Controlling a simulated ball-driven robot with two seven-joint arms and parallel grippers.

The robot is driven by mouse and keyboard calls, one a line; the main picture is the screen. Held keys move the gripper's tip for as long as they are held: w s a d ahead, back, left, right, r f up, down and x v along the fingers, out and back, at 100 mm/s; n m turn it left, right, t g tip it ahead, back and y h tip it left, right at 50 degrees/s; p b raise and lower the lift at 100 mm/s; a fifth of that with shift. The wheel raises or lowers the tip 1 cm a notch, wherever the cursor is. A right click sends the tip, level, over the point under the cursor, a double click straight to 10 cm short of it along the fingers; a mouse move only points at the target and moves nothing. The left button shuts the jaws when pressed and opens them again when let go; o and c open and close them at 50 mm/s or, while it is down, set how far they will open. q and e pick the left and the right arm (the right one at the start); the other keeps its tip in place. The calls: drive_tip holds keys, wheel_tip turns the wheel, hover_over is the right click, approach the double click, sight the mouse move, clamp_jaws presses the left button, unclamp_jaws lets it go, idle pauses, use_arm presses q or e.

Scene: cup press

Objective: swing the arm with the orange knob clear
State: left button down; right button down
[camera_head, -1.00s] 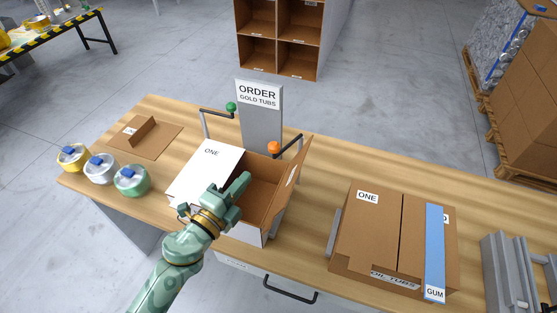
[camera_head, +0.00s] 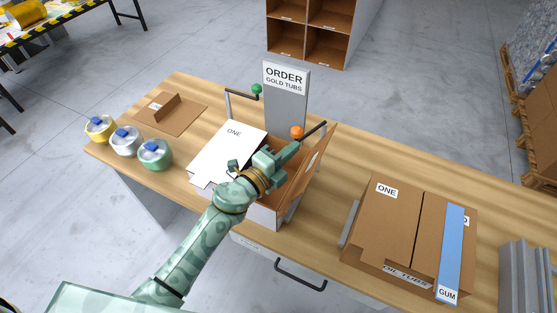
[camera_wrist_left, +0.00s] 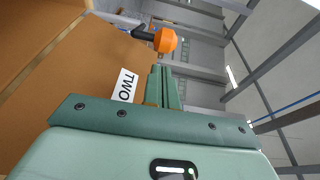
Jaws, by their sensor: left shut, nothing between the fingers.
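The orange knob (camera_head: 297,132) sits on a dark swing arm (camera_head: 314,130) at the back right of the open box (camera_head: 268,213). My left gripper (camera_head: 291,149) is shut and empty, over the box, its fingertips just in front of and below the knob. In the left wrist view the orange knob (camera_wrist_left: 165,40) shows just beyond the shut fingers (camera_wrist_left: 162,82), with a small gap in the picture; I cannot tell whether they touch. A flap marked TWO (camera_wrist_left: 124,86) is beside the fingers. My right gripper is not in view.
A green knob (camera_head: 257,89) on another arm is left of the order sign (camera_head: 286,95). The flap marked ONE (camera_head: 228,151) lies outward to the left. Three tubs (camera_head: 155,153) stand at left. A closed carton (camera_head: 390,227) is at right.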

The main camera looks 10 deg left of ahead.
sight(296, 132)
use_arm(q)
drive_tip(key=shift+x, duration=1.35)
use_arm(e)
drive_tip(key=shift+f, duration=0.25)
